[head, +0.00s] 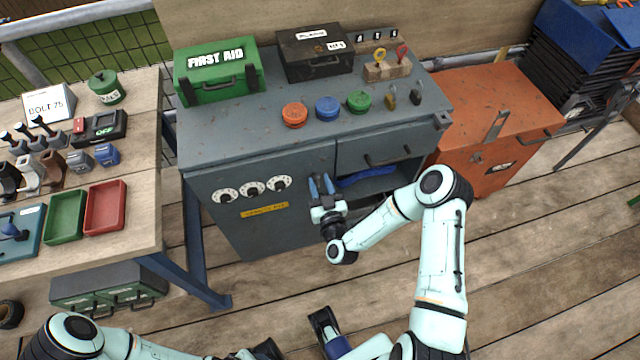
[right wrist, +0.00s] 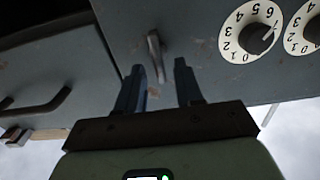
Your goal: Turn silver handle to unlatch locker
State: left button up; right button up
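The locker is a grey-blue cabinet (head: 225,165) with three white dials (head: 252,188) and a yellow label (head: 264,210) on its door. The silver handle (right wrist: 155,57) shows in the right wrist view as a small lever on the door, beside a dial (right wrist: 250,32). In the head view my right gripper hides it. My right gripper (head: 321,186) is at the door's right edge. In the right wrist view its two blue fingers (right wrist: 159,88) are apart, with the handle ahead of the gap, nearer the left finger; contact is unclear. My left arm is low in the head view; its fingers are not clear.
Right of the door are a closed drawer (head: 385,149) with a dark handle and an open shelf holding a blue item (head: 365,177). A green first aid box (head: 218,72) and coloured knobs stand on top. An orange chest (head: 497,120) stands right, a workbench (head: 146,150) left.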

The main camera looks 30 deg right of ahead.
grip_shut()
jog(key=shift+m, duration=0.3)
jog(key=m, duration=0.2)
jog(key=m+b, duration=0.1)
jog(key=shift+s+d+m, duration=0.1)
jog(key=shift+d+m, duration=0.15)
jog(key=shift+m, duration=0.05)
jog(key=m, duration=0.3)
jog(key=m+b, duration=0.1)
jog(key=shift+d+f+m, duration=0.2)
jog(key=shift+d+m, duration=0.05)
jog(key=shift+m, duration=0.05)
jog(key=m, duration=0.4)
jog(key=shift+s+d+f+b, duration=0.1)
jog(key=shift+d+f+b, duration=0.05)
jog(key=shift+f+b, duration=0.15)
jog(key=shift+f+m, duration=0.2)
jog(key=shift+m, duration=2.3)
